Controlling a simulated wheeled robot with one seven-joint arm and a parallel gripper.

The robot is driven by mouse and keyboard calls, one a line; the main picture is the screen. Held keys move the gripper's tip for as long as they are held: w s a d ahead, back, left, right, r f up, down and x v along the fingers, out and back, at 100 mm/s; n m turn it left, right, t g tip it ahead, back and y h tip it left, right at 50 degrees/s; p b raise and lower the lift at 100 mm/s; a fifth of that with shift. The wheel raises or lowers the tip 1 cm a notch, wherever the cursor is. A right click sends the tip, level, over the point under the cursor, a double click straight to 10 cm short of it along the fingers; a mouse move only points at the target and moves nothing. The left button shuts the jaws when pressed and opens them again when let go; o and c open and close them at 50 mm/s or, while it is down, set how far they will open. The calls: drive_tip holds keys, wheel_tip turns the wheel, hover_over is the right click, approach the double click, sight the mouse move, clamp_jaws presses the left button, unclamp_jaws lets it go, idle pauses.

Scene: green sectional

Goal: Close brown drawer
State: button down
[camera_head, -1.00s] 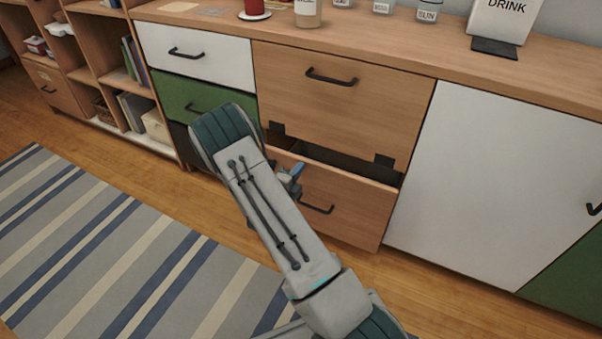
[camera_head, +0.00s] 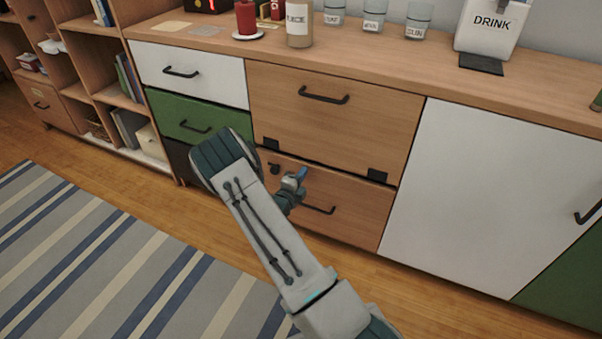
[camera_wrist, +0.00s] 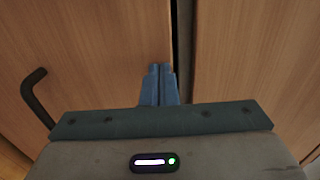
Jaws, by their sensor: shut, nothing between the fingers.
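The brown drawer (camera_head: 345,214) is the lower wooden front in the middle of the cabinet, with a dark bar handle (camera_head: 318,209). Its front now sits about level with the wooden front above (camera_head: 340,110), with only a thin dark gap between them. My gripper (camera_head: 302,173) is in front of the drawer's upper part, left of centre. In the wrist view my gripper (camera_wrist: 160,70) is shut and empty, its blue fingertips close to the wood beside the dark gap. I cannot tell whether they touch it. The wrist view shows a handle (camera_wrist: 36,98) at left.
A white drawer (camera_head: 190,72) and a green drawer (camera_head: 190,120) are at left, a white door (camera_head: 470,190) at right. Jars and a drink dispenser (camera_head: 490,28) stand on the countertop. A striped rug (camera_head: 90,260) covers the floor at left.

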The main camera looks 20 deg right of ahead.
drive_tip(key=p+v, duration=0.4)
drive_tip(key=v, duration=0.9)
drive_tip(key=s+d+r+m+g+y+p, duration=0.15)
drive_tip(key=s+r+m+g+p, duration=0.3)
drive_tip(key=r+m, duration=0.5)
drive_tip(key=s+d+r+m+g+p, duration=0.2)
drive_tip(key=s+r+m+g+p, duration=0.4)
drive_tip(key=r, duration=0.6)
drive_tip(key=s+d+r+m+g+y+p, duration=0.1)
drive_tip(key=s+d+r+m+g+p, duration=0.2)
drive_tip(key=r+m, duration=0.75)
drive_tip(key=s+a+r+m+t+y+p, duration=0.1)
drive_tip(key=s+a+r+m+y+p, duration=0.2)
drive_tip(key=r, duration=0.6)
drive_tip(key=s+a+r+m+t+y+p, duration=0.2)
drive_tip(key=s+a+r+m+y+p, duration=0.2)
drive_tip(key=r+m+p, duration=0.4)
drive_tip(key=s+a+r+m+t+y+p, duration=0.1)
drive_tip(key=s+a+r+m+y+p, duration=0.3)
drive_tip(key=r+m, duration=0.3)
wheel_tip(320, 180, up, 3)
drive_tip(key=shift+s+a+r+m+p, duration=0.1)
drive_tip(key=shift+s+a+m+p, duration=0.2)
drive_tip(key=shift+s+a+p, duration=0.45)
drive_tip(key=shift+d, duration=0.2)
